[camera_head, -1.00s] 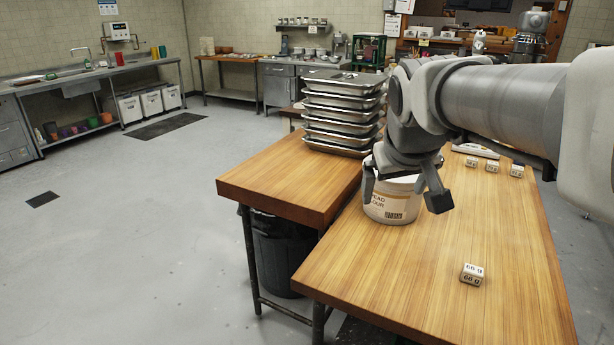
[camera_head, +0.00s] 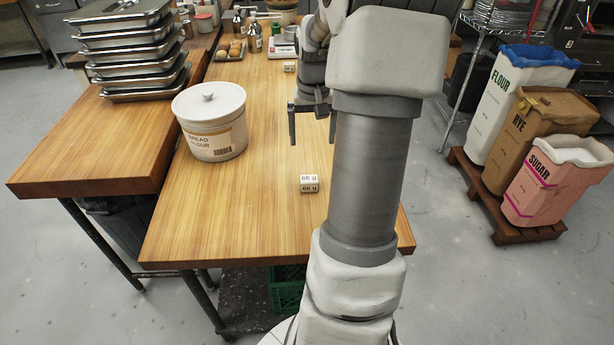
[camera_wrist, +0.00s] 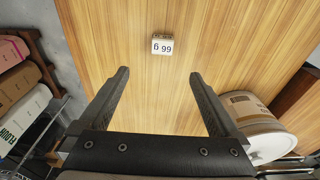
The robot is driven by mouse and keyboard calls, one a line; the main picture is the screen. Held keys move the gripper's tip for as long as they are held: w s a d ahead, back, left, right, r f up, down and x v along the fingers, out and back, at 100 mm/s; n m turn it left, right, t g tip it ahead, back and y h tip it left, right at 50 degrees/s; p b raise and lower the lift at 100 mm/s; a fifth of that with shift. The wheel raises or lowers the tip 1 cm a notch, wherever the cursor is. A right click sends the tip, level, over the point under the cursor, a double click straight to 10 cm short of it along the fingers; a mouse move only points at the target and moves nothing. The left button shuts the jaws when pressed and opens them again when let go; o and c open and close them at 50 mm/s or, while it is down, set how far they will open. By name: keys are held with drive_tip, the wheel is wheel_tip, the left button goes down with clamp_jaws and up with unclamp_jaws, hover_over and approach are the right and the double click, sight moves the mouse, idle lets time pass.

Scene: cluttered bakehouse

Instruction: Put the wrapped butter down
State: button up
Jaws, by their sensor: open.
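In the wrist view nothing lies between the fingers of my gripper (camera_wrist: 160,74). My arm hides part of the table's right side.
A lidded bread flour crock (camera_head: 210,122) stands on the table to the left. A similar small block (camera_head: 289,67) lies further back. Stacked metal trays (camera_head: 131,45) stand on the left table. Flour, rye and sugar sacks stand on a pallet (camera_head: 528,232) at right. Table around the block is clear.

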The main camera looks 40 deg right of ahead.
sight(309, 179)
drive_tip(key=f, duration=0.5)
drive_tip(key=w+f+b, duration=0.1)
drive_tip(key=f, duration=0.5)
drive_tip(key=w+d+f, duration=0.1)
drive_tip(key=f, duration=0.4)
drive_tip(key=shift+f, duration=0.25)
clamp_jaws()
drive_tip(key=shift+r, duration=0.1)
